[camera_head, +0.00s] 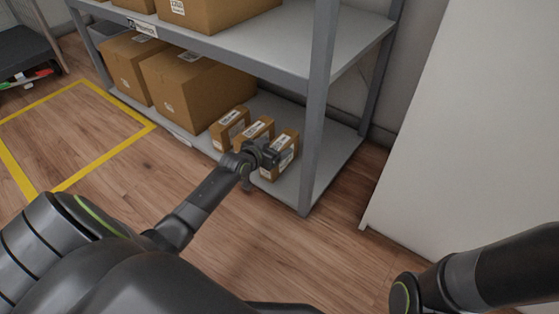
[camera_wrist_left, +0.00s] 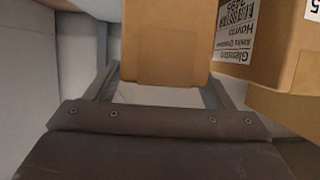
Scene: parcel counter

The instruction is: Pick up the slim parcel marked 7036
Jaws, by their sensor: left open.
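Three slim brown parcels with white labels stand in a row on the lower shelf: a left one (camera_head: 224,134), a middle one (camera_head: 262,126) and a right one (camera_head: 285,140). I cannot read 7036 on any of them. My left gripper (camera_head: 268,154) is at the front of the right parcel and hides part of it. In the left wrist view, a plain brown parcel face (camera_wrist_left: 165,45) lies ahead, between the spread fingers of the gripper (camera_wrist_left: 162,84); contact cannot be told. A labelled parcel (camera_wrist_left: 275,40) is close on the right there. My right gripper is out of view.
Large cartons (camera_head: 190,85) stand left of the slim parcels. The upper shelf (camera_head: 270,42) is above, and a grey shelf post (camera_head: 317,110) rises just right of the row. A white panel (camera_head: 460,130) stands at right. The wooden floor (camera_head: 130,175) in front is clear.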

